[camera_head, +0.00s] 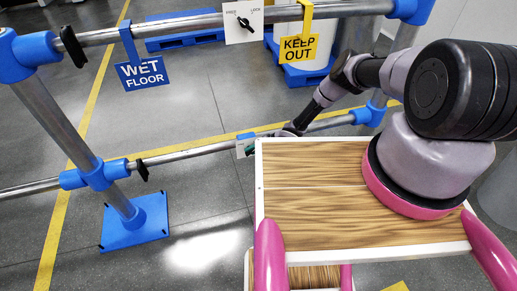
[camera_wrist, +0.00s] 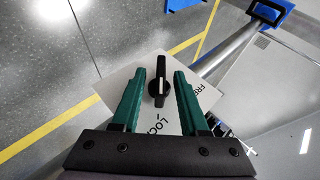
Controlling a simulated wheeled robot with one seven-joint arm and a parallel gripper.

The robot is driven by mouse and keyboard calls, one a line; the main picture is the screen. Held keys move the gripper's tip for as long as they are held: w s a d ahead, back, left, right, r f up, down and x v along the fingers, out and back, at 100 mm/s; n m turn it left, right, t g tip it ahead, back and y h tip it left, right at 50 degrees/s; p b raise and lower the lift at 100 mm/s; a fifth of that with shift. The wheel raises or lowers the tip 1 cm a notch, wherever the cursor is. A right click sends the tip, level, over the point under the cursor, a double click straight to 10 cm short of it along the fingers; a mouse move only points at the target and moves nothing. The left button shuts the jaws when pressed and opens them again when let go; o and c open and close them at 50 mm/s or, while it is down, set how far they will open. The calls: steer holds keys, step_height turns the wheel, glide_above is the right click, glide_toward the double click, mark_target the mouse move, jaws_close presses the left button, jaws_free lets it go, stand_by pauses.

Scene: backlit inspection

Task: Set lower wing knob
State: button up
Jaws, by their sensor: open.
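The lower wing knob (camera_wrist: 158,86) is black with a white line on its wing, on a white plate (camera_wrist: 118,84) lettered LOCK and FREE. In the wrist view its wing stands nearly upright in the picture, with LOCK below and FREE to the right. My gripper (camera_wrist: 168,73) has its two green fingers apart, one on each side of the knob. I cannot tell whether either finger touches it.
An upper plate (camera_head: 232,32) with a similar black knob hangs on the upper rail (camera_head: 180,27). A blue WET FLOOR sign (camera_head: 141,73) and a yellow KEEP OUT sign (camera_head: 298,47) hang from it. The lower rail (camera_head: 203,150) runs between blue-jointed posts. Floor at left is open.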

steer(key=v, duration=1)
steer(key=shift+s, duration=0.1)
